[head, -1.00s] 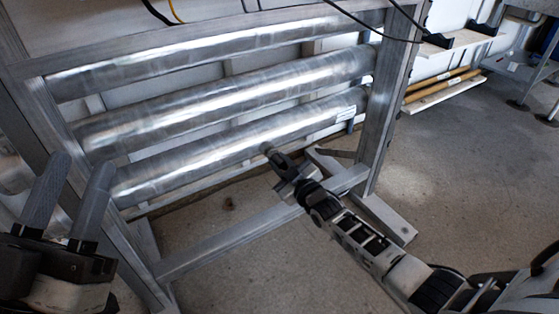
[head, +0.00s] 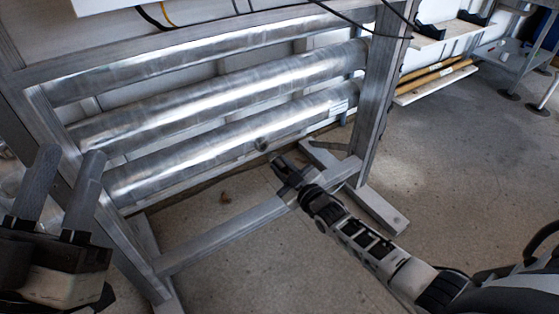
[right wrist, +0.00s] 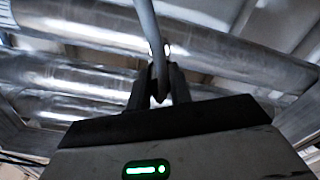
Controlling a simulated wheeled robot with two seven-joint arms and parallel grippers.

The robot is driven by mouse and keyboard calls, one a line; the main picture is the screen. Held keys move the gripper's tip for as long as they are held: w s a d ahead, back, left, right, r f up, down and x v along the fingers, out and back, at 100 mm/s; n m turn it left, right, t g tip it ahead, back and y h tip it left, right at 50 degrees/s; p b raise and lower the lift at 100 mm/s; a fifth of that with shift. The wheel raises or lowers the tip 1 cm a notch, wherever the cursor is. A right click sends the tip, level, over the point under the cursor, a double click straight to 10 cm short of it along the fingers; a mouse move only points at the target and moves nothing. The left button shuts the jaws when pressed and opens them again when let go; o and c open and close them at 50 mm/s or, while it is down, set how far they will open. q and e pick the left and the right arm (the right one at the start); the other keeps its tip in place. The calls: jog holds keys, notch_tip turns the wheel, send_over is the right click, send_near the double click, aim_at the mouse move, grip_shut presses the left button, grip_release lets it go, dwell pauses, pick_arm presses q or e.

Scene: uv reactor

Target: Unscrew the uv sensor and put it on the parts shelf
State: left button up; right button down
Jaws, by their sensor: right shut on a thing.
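My right gripper (head: 281,163) is shut on the uv sensor just in front of the lowest steel tube, a short gap away from it. The sensor is mostly hidden by the fingers in the head view. In the right wrist view, a grey, curved piece (right wrist: 148,35) runs up from between the fingers (right wrist: 158,95); I take it for the sensor or its lead. A small round port (head: 262,144) shows on the lowest tube (head: 210,160). My left gripper (head: 65,190) is open and empty at the left. A light shelf with black holders (head: 452,34) stands at the back right, likely the parts shelf.
The steel frame has a right post (head: 376,100) and a lower crossbar (head: 225,235) close to my right arm. A low white board (head: 435,85) with brown rods lies beneath the shelf. Dark cables hang at the top. The floor at right (head: 440,160) is clear.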

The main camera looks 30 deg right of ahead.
aim_at(285, 170)
jog(key=shift+s+d+r+p, duration=0.15)
jog(key=shift+s+p, duration=0.55)
jog(key=shift+s, duration=0.5)
jog(key=shift+s+d+p, duration=0.15)
jog(key=shift+s+p, duration=0.5)
jog(key=shift+s, duration=0.8)
